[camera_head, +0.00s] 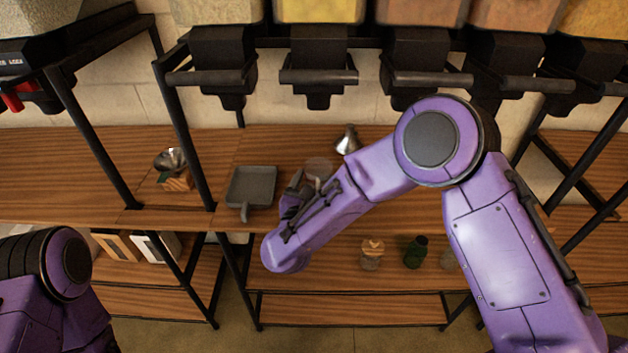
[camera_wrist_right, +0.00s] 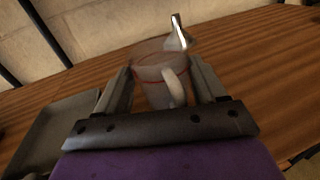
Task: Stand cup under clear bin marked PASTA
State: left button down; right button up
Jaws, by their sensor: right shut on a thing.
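A clear cup with a red line and a pale handle (camera_wrist_right: 172,82) is between the fingers of my right gripper (camera_wrist_right: 162,72) in the right wrist view. The gripper is shut on it. In the head view the cup (camera_head: 319,167) is small and partly hidden by my right gripper (camera_head: 308,184). It looks upright, over the wooden counter; I cannot tell if it touches the wood. Several bins with black dispensers (camera_head: 319,75) hang along the top, cut off by the picture edge. No PASTA label shows. My left arm is at the lower left, its gripper out of view.
A grey square pan (camera_head: 251,186) lies left of the cup. A metal funnel (camera_head: 348,140) stands behind it, to the right. A metal scoop or bowl (camera_head: 170,160) is farther left. Black posts (camera_head: 184,135) divide the counter. Jars (camera_head: 415,252) stand on the lower shelf.

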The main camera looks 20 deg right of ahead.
jog(key=shift+f, duration=0.3)
jog(key=shift+f, duration=0.1)
jog(key=shift+f+b, duration=0.15)
jog(key=shift+b, duration=0.2)
jog(key=o, duration=1.1)
